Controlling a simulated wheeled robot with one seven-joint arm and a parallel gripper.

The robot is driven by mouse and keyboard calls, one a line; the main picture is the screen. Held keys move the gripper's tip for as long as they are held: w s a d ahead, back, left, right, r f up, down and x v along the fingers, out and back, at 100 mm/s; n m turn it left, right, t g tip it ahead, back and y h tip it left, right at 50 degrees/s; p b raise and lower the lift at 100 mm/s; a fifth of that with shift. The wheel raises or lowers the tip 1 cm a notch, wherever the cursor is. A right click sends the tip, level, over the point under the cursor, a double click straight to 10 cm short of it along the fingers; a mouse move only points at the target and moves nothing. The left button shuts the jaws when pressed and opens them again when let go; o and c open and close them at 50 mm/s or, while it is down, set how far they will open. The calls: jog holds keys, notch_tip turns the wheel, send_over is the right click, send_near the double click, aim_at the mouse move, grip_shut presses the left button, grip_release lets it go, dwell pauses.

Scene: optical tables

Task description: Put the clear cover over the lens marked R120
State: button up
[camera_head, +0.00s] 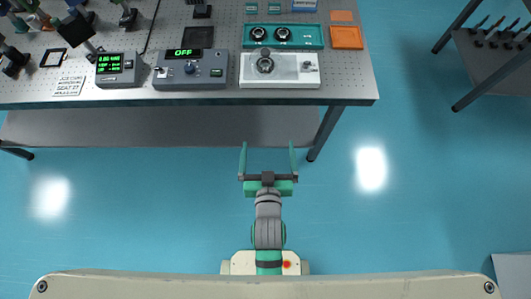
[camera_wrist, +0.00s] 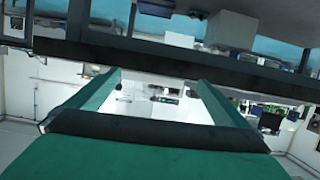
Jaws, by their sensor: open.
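My gripper (camera_head: 268,155) is open and empty, above the floor in front of the table's near edge. Its two green fingers also show, spread apart, in the wrist view (camera_wrist: 158,84). On the table, a teal tray (camera_head: 310,38) holds two round, dark-rimmed pieces (camera_head: 258,34) that look like lenses. In front of it, a white plate (camera_head: 285,81) carries a round, metal-rimmed piece (camera_head: 265,65) and a small fitting at its right.
The grey perforated optical table (camera_head: 225,12) spans the upper left. Left of the plate are a box reading OFF (camera_head: 205,78), a small green-display box (camera_head: 115,66) and a note (camera_head: 70,85). An orange tray (camera_head: 346,38) is at right. Open floor surrounds my arm.

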jog(key=s+r+t, duration=0.1)
jog(key=s, duration=1.8)
jog(key=shift+a+r, duration=0.3)
jog(key=shift+a, duration=0.1)
jog(key=shift+w, duration=0.15)
jog(key=shift+s, duration=0.2)
